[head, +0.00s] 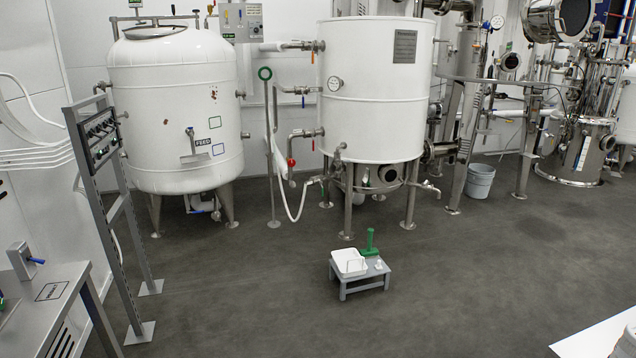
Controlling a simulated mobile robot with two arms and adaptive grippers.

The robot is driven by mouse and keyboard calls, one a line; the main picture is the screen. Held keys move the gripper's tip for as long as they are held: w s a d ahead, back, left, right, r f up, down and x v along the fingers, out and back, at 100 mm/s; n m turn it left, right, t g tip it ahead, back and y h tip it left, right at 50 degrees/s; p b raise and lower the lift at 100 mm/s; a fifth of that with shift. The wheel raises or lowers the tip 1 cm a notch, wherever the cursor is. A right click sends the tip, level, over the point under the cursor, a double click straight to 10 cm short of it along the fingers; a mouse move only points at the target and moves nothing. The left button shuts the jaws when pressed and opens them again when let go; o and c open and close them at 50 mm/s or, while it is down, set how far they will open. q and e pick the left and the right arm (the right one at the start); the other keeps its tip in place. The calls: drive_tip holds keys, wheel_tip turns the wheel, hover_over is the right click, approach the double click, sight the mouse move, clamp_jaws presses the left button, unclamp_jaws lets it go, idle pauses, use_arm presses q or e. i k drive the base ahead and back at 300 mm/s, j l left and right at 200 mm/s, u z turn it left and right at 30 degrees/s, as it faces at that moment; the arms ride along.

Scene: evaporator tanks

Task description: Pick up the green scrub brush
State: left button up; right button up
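The green scrub brush (370,243) is on a small grey stool (366,281) standing on the floor, right of the picture's middle. Its handle points up from a wider green base. It is beside a white tray (349,263) on the same stool, and a small white item (379,264) sits in front of it. The brush is small and some way off, so its bristles cannot be made out. Neither of my grippers shows in the head view.
Two white tanks (172,110) (376,90) on legs stand behind the stool. A grey bucket (479,181) stands at the back right. A metal bench (45,296) and a control stand (104,150) are at the left. The dark floor around the stool is clear.

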sight(372, 252)
drive_tip(key=i+u, duration=0.35)
drive_tip(key=i, duration=1.7)
